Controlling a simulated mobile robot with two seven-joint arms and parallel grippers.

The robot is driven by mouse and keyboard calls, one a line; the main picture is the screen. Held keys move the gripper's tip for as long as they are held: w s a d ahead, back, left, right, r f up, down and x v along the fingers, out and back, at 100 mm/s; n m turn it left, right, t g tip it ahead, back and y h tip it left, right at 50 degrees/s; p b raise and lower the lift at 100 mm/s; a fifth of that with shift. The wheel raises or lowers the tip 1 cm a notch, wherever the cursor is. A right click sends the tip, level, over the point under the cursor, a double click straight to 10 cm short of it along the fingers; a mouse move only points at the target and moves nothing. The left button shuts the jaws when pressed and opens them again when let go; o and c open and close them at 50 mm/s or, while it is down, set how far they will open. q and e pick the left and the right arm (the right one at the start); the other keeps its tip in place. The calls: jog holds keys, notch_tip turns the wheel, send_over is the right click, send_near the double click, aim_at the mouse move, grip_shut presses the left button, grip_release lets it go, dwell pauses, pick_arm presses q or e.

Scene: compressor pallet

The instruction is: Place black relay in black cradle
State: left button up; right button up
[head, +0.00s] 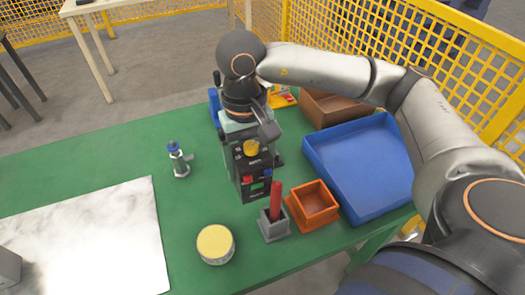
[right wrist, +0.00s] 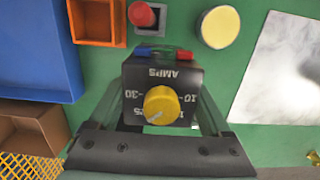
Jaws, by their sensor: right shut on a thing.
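The black relay (right wrist: 182,82), a black box with a yellow dial, an AMPS scale and red and blue terminals, is in my right gripper (right wrist: 160,112), a finger on each side. In the head view the relay (head: 254,162) is upright at mid-table, behind the grey cradle. My right gripper (head: 250,138) comes down on it from above and is shut on it. I cannot make out a separate black cradle; the dark area beneath the relay may be the relay's own body. Whether the relay touches anything below is unclear. My left gripper is not in view.
A grey cradle (head: 275,233) holds a red cylinder (head: 275,200). Beside it are an orange box (head: 292,214), a blue tray (head: 350,216) and a brown box (head: 325,120). A yellow-topped tin (head: 215,243), a blue-white fitting (head: 179,160) and a marbled plate (head: 90,240) lie left.

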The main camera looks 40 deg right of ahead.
jog(key=shift+w+d, duration=0.3)
jog(key=shift+d, duration=0.15)
jog(key=w+d+p, duration=0.2)
jog(key=w+d, duration=0.6)
jog(key=w, duration=0.2)
jog(key=shift+w+d+f, duration=0.1)
jog(key=shift+w+f, duration=0.15)
jog(key=shift+f, duration=0.9)
jog(key=shift+w+d+f, duration=0.1)
jog(key=shift+w+f, duration=0.15)
jog(key=shift+f, duration=0.95)
jog(key=shift+w+d+f, duration=0.1)
jog(key=shift+w+f, duration=0.15)
jog(key=shift+f, duration=0.9)
jog(key=shift+f, duration=0.2)
jog(key=o, duration=1.6)
jog(key=shift+c, duration=0.2)
